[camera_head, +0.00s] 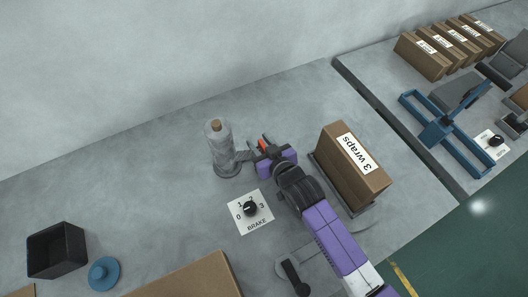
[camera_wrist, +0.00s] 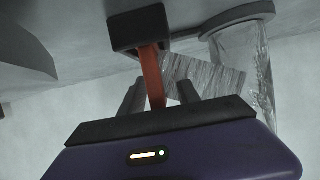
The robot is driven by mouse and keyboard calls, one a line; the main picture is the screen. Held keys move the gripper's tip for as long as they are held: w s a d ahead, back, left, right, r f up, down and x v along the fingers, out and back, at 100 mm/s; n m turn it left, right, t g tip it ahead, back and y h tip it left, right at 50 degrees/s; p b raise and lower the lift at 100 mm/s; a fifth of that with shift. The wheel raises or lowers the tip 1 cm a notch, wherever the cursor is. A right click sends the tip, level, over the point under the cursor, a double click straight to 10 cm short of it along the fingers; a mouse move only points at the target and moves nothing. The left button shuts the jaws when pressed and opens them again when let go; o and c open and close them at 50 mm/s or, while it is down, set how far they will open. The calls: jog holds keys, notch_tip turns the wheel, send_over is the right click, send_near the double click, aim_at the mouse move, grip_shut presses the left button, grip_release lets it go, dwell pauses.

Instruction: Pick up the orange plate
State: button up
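The orange plate (camera_wrist: 152,76) is a narrow strip in the wrist view, reaching from a dark block (camera_wrist: 138,28) toward my gripper. In the head view the orange plate (camera_head: 263,143) shows only as a small piece at my gripper's tip. My gripper (camera_wrist: 160,92) has its two fingers spread, with the orange plate between them, closer to the left finger. A gap shows between the plate and the right finger. Whether the plate touches the left finger I cannot tell. In the head view my gripper (camera_head: 260,150) is beside the wrapped roll and partly hides the plate.
A film-wrapped roll (camera_head: 221,146) on a round base stands just left of my gripper, its loose grey flap (camera_wrist: 205,76) close to the fingers. A brake dial (camera_head: 250,209) lies in front. The table's left middle is clear.

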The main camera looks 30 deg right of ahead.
jog(key=shift+c, duration=0.2)
grip_shut()
